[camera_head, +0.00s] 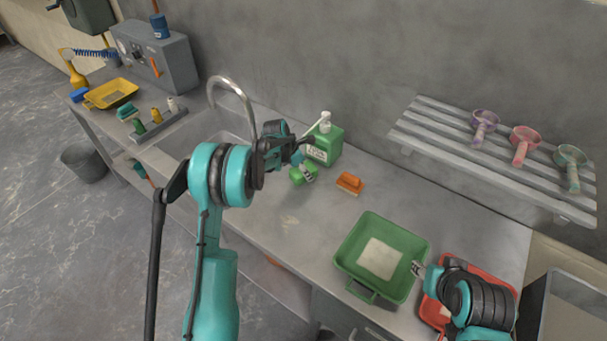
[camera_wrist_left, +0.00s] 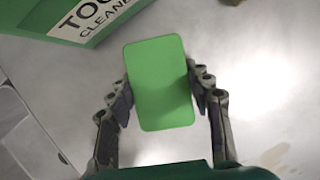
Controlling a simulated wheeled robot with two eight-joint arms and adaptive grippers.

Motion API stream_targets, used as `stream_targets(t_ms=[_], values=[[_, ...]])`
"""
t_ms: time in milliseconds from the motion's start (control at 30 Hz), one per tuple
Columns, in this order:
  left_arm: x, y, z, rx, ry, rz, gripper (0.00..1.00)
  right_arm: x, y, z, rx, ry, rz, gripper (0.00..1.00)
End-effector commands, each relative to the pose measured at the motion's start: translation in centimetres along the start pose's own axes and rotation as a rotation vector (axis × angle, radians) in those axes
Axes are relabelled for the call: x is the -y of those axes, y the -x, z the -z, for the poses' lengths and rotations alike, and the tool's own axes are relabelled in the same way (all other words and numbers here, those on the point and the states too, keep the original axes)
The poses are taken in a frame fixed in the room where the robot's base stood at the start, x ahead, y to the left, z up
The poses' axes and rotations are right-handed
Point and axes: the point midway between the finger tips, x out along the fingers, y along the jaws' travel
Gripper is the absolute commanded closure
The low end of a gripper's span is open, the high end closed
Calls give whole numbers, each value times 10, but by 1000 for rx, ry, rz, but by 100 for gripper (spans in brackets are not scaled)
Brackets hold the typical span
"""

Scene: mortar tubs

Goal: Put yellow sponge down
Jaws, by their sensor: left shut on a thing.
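My left gripper (camera_head: 303,167) is shut on a green block (camera_head: 304,175), seen over the counter in front of the green tool cleaner container. In the left wrist view the green block (camera_wrist_left: 160,83) is a rounded rectangle between both fingers (camera_wrist_left: 162,95). I cannot tell whether the block touches the counter. The held block is green, and I make out no yellow sponge. My right gripper (camera_head: 417,269) is at the right edge of the green tub; its finger opening is too small to tell.
The tool cleaner container (camera_head: 325,146) with a white pump stands close behind the held block. An orange-brown block (camera_head: 350,183) lies to its right. The green tub (camera_head: 421,245) and a red tub (camera_head: 489,277) are farther right. A sink (camera_head: 213,128) is left. Counter between block and green tub is mostly bare.

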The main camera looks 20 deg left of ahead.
Motion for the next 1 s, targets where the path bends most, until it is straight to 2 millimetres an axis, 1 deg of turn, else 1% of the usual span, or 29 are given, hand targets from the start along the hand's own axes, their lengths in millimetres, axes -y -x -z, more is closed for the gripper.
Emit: stream_targets(t_ms=[167, 300, 333, 400, 767, 867, 967, 1000], values=[[0, 2, -1, 0, 0, 0, 77, 0, 1, 1, 0, 0, 0, 60], [0, -2, 1, 0, 0, 0, 77, 0, -2, -1, 0, 0, 0, 60], [0, -2, 1, 0, 0, 0, 45, 0, -1, -1, 0, 0, 0, 60], [0, -1, 0, 0, 0, 0, 29, 0, -1, 0, 0, 0, 0, 60], [0, 2, -1, 0, 0, 0, 29, 0, 2, 1, 0, 0, 0, 60], [-2, 14, -1, 0, -1, 0, 29, 0, 7, 5, 0, 0, 0, 60], [-7, 36, -1, 0, -2, 1, 29, 0, 16, 12, 0, 0, 0, 60], [-9, 46, 0, 1, -2, 1, 29, 0, 20, 15, 0, 0, 0, 60]])
